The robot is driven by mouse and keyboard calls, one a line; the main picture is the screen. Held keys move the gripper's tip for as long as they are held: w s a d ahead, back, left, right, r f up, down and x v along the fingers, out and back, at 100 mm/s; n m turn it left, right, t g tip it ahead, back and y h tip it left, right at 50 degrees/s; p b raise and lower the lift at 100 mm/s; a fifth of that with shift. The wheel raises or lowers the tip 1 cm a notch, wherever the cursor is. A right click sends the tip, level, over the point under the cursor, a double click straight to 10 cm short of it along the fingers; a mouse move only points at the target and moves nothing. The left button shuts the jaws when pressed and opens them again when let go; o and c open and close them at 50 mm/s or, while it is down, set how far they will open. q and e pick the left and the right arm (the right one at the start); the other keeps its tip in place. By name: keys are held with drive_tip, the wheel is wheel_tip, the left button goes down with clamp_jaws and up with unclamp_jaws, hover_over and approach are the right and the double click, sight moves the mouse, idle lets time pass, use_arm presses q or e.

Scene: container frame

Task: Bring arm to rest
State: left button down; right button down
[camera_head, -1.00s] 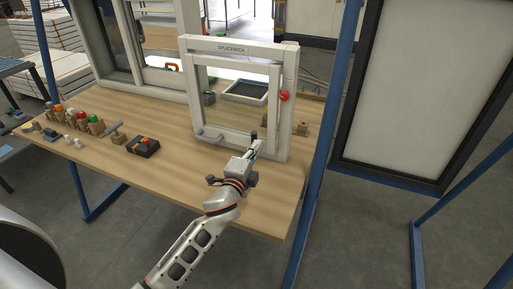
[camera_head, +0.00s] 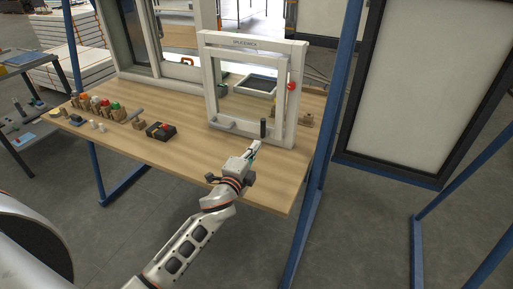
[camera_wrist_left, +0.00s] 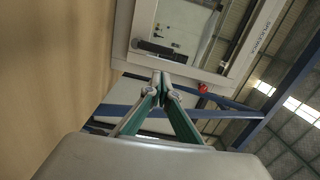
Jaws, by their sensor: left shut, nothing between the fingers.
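My left arm comes in from the lower left of the head view. Its gripper (camera_head: 254,150) is over the near right part of the wooden table (camera_head: 185,180), in front of the white frame (camera_head: 210,85). The gripper is shut and empty. In the left wrist view the fingertips (camera_wrist_left: 162,78) meet, with the white frame (camera_wrist_left: 195,66) beyond them. A dark upright handle (camera_head: 263,128) on the frame's lower right stands just beyond the gripper, apart from it. My right gripper is not in view.
A red knob (camera_head: 291,86) sits on the frame's right side. A black box with a red button (camera_head: 161,131) and several coloured knobs (camera_head: 95,103) stand on the table's left. A blue post (camera_head: 325,150) rises at the table's right edge. The table's near middle is clear.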

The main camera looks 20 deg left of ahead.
use_arm(q)
drive_tip(key=shift+w+a, duration=0.1)
idle(0.3)
drive_tip(key=s+a+f+n+g+y, duration=0.2)
drive_tip(key=s+a+f+n+g, duration=0.15)
drive_tip(key=s, duration=0.75)
drive_tip(key=s+a+f+n+g+y, duration=0.1)
drive_tip(key=s+a+f+n+g, duration=0.25)
drive_tip(key=s, duration=0.85)
drive_tip(key=s+a+f+n+g+y, duration=0.2)
drive_tip(key=s+a+f+n+g, duration=0.15)
drive_tip(key=s, duration=0.75)
drive_tip(key=w+d+f+n+t+h, duration=0.2)
drive_tip(key=d+f+h, duration=0.5)
drive_tip(key=d+f, duration=0.6)
drive_tip(key=d+t, duration=0.1)
drive_tip(key=d, duration=0.3)
drive_tip(key=shift+h, duration=0.4)
drive_tip(key=shift+f+n, duration=0.1)
drive_tip(key=shift+n, duration=0.15)
